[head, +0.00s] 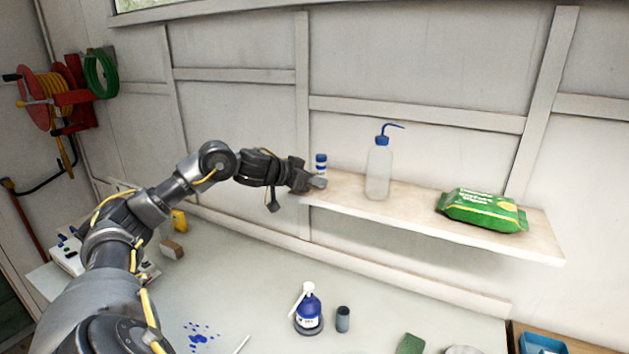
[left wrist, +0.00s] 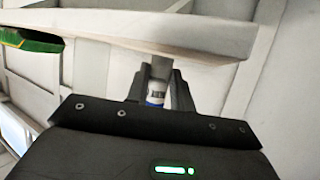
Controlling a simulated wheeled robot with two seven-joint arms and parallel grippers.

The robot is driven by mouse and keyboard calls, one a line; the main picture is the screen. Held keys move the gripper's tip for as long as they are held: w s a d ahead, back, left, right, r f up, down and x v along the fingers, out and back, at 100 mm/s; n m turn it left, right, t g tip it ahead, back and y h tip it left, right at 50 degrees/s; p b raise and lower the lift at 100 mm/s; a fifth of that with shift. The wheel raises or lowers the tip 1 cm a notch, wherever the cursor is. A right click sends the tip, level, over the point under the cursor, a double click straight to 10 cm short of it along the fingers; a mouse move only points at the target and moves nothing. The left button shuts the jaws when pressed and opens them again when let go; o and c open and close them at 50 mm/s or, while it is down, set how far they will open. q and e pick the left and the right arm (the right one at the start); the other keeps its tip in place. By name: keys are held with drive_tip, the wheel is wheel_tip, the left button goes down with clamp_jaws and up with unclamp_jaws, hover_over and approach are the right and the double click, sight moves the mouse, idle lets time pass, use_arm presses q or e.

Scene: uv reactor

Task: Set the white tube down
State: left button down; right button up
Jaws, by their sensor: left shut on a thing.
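The white tube (head: 321,166) with a blue cap and blue bands is upright at the left end of the wooden shelf (head: 540,238) in the head view. My left gripper (head: 316,182) reaches in from the left and is shut on it. In the left wrist view the tube (left wrist: 156,92) sits between the two dark fingers, close to the shelf edge (left wrist: 190,35). The fingers hide part of the tube, and I cannot tell whether its base touches the shelf. My right gripper is not in view.
A wash bottle (head: 378,172) with a blue spout stands on the shelf to the right, then a green wipes pack (head: 483,210). Shelf between them is clear. Below, the bench holds a blue-and-white bottle (head: 309,312), a dark cup (head: 343,319) and blue spots (head: 201,336).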

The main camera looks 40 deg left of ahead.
use_arm(q)
drive_tip(key=shift+f, duration=0.15)
drive_tip(key=shift+f, duration=0.15)
drive_tip(key=c, duration=1.2)
unclamp_jaws()
drive_tip(key=shift+r, duration=0.35)
drive_tip(key=b+v, duration=1.2)
drive_tip(key=b, duration=0.1)
drive_tip(key=shift+f, duration=0.15)
